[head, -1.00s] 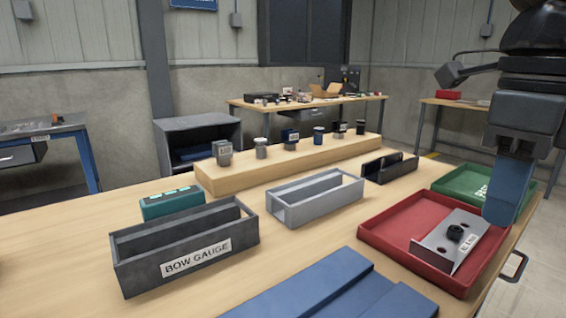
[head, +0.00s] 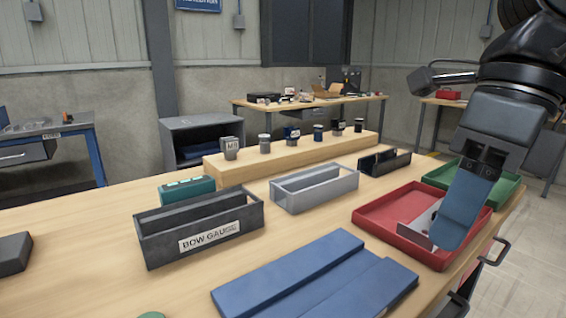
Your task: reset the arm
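My gripper (head: 455,222) is at the right, hanging from my dark arm with its blue fingers pointing down. From here the fingers overlap as one blue shape, so the gap between them cannot be seen. The fingers are in front of the red tray (head: 372,215) in the picture. They hide most of a metal plate (head: 413,236) that lies in the tray. Whether the fingertips touch the plate cannot be told.
The table holds a blue stepped block (head: 290,270), a dark bow gauge box (head: 165,250), a light grey box (head: 318,197), a black holder (head: 398,160) and a green tray (head: 505,190). Small weights stand on a wooden riser (head: 290,158).

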